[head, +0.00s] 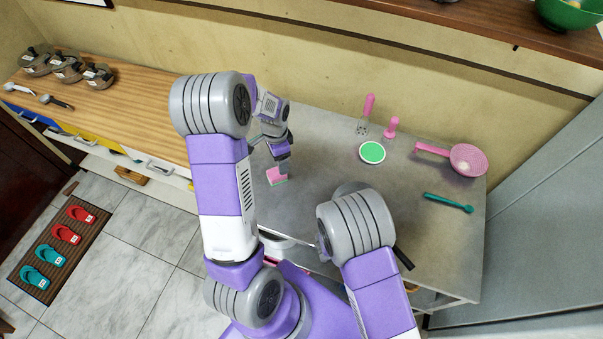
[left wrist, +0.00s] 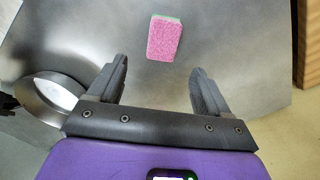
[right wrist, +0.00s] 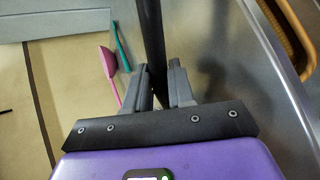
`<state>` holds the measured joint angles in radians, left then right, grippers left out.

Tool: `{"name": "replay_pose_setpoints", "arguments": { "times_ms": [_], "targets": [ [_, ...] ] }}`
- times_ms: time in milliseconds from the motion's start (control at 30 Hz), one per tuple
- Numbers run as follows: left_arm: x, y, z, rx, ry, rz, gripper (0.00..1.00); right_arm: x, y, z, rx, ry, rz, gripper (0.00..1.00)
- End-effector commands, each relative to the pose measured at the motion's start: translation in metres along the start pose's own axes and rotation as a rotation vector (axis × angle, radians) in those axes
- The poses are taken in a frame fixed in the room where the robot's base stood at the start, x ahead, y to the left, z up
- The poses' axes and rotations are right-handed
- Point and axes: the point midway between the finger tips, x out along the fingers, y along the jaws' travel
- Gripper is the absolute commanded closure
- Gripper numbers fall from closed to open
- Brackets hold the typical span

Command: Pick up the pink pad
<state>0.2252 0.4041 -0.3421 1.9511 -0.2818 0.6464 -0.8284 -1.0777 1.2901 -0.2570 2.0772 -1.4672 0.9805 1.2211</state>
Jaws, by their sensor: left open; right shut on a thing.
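The pink pad (head: 276,175), a small block with a green layer, lies on the grey counter. It also shows in the left wrist view (left wrist: 164,39), ahead of the fingertips. My left gripper (left wrist: 160,70) is open and empty, with its fingers apart and the pad beyond them, not between them. In the head view my left gripper (head: 279,158) is close to the pad. My right gripper (right wrist: 160,72) is shut on a dark bar-like handle (right wrist: 151,35); what the handle belongs to is unclear. My own arm hides this gripper in the head view.
On the grey counter (head: 320,140) are a green-and-white disc (head: 372,152), a pink-handled whisk (head: 368,108), a pink tool (head: 391,127), a pink strainer (head: 467,160) and a teal utensil (head: 447,202). A round metal vessel (left wrist: 35,98) is left of my left gripper. A wall runs behind.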

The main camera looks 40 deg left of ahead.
Motion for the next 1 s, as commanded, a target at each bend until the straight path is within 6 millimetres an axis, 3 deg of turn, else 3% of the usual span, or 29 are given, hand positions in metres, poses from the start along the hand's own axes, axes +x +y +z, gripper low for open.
{"name": "replay_pose_setpoints", "arguments": {
  "times_ms": [100,367,667,967,1000],
  "targets": [
    [0.022,0.001,0.001,-0.002,-0.003,0.003,0.21,0.000,-0.003,0.001,-0.006,-0.001,-0.005,1.00],
    [0.043,0.000,0.003,-0.004,-0.001,0.002,0.21,0.000,-0.003,0.001,-0.005,-0.001,-0.006,1.00],
    [0.084,-0.003,0.011,-0.004,-0.002,0.002,0.21,0.000,-0.003,0.001,-0.005,-0.001,-0.005,1.00],
    [0.089,-0.003,0.010,-0.004,0.001,0.000,0.21,0.000,-0.003,0.000,-0.005,0.000,-0.006,1.00],
    [0.089,-0.003,0.010,-0.004,0.000,0.000,0.26,0.000,-0.003,0.000,-0.005,0.000,-0.006,1.00]
  ]
}}
